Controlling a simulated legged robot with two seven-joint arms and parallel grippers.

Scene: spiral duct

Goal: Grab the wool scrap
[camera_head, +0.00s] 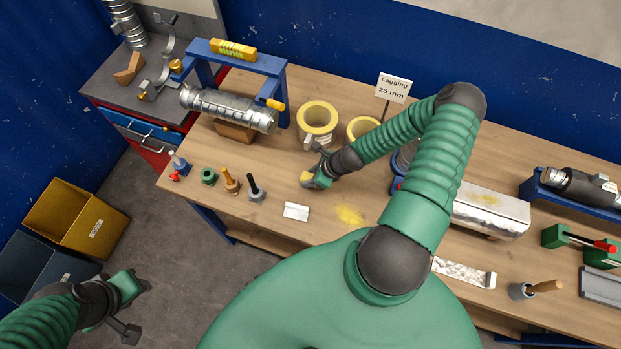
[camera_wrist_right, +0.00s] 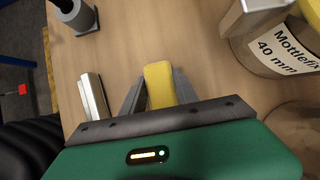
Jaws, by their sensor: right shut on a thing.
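The wool scrap (camera_wrist_right: 159,84) is a small yellow block with rounded corners. In the right wrist view it sits between the two grey fingers of my right gripper (camera_wrist_right: 158,92), which is shut on it. In the head view the scrap (camera_head: 306,177) shows as a yellow bit at the tip of my right gripper (camera_head: 311,181), over the middle of the workbench. My left gripper (camera_head: 132,292) hangs over the floor left of the bench, near the bins.
Yellow rolls (camera_head: 317,120) stand behind my right gripper, near the "Lagging 25 mm" sign (camera_head: 393,88). Several handled tools (camera_head: 230,182) stand to its left. A white folded card (camera_head: 296,211) and a yellow patch (camera_head: 349,215) lie in front on the workbench (camera_head: 270,228).

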